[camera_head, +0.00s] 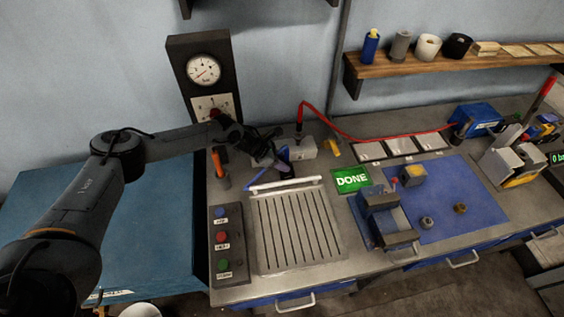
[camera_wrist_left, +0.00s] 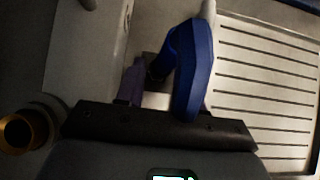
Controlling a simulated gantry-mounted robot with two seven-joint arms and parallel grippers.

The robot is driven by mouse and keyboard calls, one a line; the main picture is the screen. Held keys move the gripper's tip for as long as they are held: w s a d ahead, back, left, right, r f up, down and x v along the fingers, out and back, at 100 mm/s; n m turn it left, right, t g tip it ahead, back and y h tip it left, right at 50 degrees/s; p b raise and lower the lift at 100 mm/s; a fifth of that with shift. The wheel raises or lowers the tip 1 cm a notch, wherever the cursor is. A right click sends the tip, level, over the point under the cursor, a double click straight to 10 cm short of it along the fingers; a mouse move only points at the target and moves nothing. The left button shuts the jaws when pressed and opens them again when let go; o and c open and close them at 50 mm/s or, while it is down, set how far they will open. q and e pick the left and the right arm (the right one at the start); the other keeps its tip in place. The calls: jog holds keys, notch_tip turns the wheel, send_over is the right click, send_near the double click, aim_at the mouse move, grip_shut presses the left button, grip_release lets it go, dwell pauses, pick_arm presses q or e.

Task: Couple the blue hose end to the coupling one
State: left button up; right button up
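My left gripper (camera_head: 270,162) is over the bench, between the gauge board and the slotted plate. A blue hose piece (camera_head: 266,180) shows just below it, beside the white bar at the plate's back edge. In the left wrist view the blue piece (camera_wrist_left: 194,70) looms large, partly over the right finger, and bends toward a dark part between the fingers. The left finger (camera_wrist_left: 133,82) shows as a dark purple strip. Whether the fingers grip the hose is unclear. The grey block (camera_head: 302,149), perhaps bearing the coupling, stands right of the gripper; no coupling label is readable. My right gripper is out of view.
A red hose (camera_head: 345,132) rises by the grey block and runs right. A gauge board (camera_head: 205,75) stands behind the gripper. An orange-handled tool (camera_head: 221,170) and a button box (camera_head: 228,242) are to the left. The slotted plate (camera_head: 262,232) is clear. A green DONE sign (camera_head: 352,180) is right.

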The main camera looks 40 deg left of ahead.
pick_arm(q)
grip_shut()
jog(key=shift+r+p, duration=0.3)
jog(key=shift+r, duration=0.1)
jog(key=shift+r, duration=0.35)
jog(key=shift+r+p, duration=0.55)
jog(key=shift+p, duration=0.1)
jog(key=shift+r+p, duration=0.9)
jog(key=shift+r, duration=0.45)
jog(key=shift+s, duration=0.1)
